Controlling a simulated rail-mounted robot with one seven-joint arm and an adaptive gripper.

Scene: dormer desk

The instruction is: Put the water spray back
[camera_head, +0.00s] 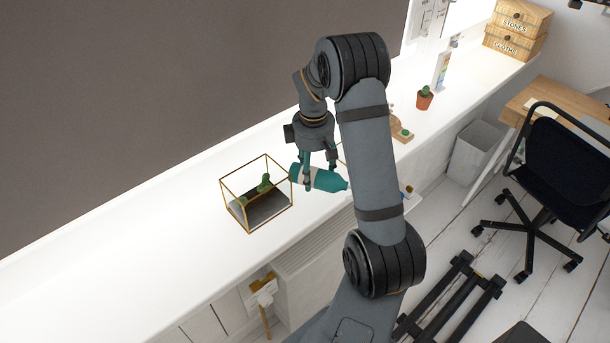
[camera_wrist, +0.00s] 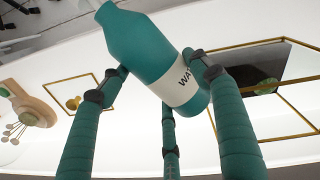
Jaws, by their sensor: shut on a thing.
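A teal bottle (camera_head: 328,180) with a pale label is held by my gripper (camera_head: 319,180) above the white ledge (camera_head: 150,250). It lies nearly on its side, its narrow neck to the right in the head view. In the wrist view the bottle (camera_wrist: 145,42) shows the letters "WA" on its label, and the teal fingers of my gripper (camera_wrist: 165,85) close around it. The bottle's far side is hidden. Whether its lower edge touches the ledge cannot be told.
A brass-framed glass terrarium (camera_head: 240,222) with green plants stands just left of the bottle. Farther right on the ledge are a wooden piece (camera_head: 402,134), a small potted cactus (camera_head: 425,98), a white bottle (camera_head: 441,72) and wooden boxes (camera_head: 515,30). The ledge's left part is clear.

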